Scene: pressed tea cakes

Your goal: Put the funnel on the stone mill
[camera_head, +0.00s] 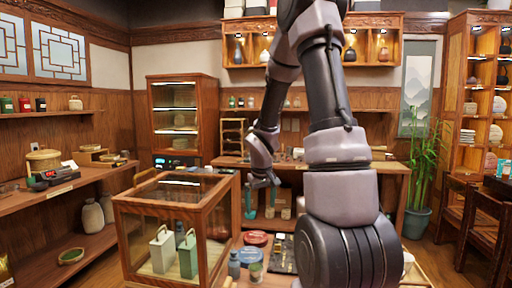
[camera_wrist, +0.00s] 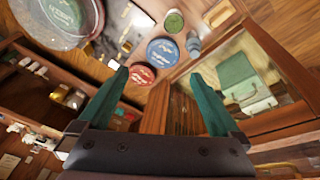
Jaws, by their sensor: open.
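I cannot make out a funnel or a stone mill for certain in either view. My gripper (camera_head: 261,208) hangs with its teal fingers pointing down, just right of the glass display case and above the low surface with the round tins. In the wrist view my gripper (camera_wrist: 158,76) is open, its fingers wide apart with nothing between them. My arm hides part of the middle of the room in the head view.
A wood-framed glass case (camera_head: 122,235) stands left of my gripper, with green and white canisters (camera_head: 188,256) inside. A red tin (camera_wrist: 143,74), a blue tin (camera_wrist: 163,52), a green cup (camera_wrist: 174,22) and a grey-blue bottle (camera_wrist: 193,42) stand close by. Shelves line the left wall.

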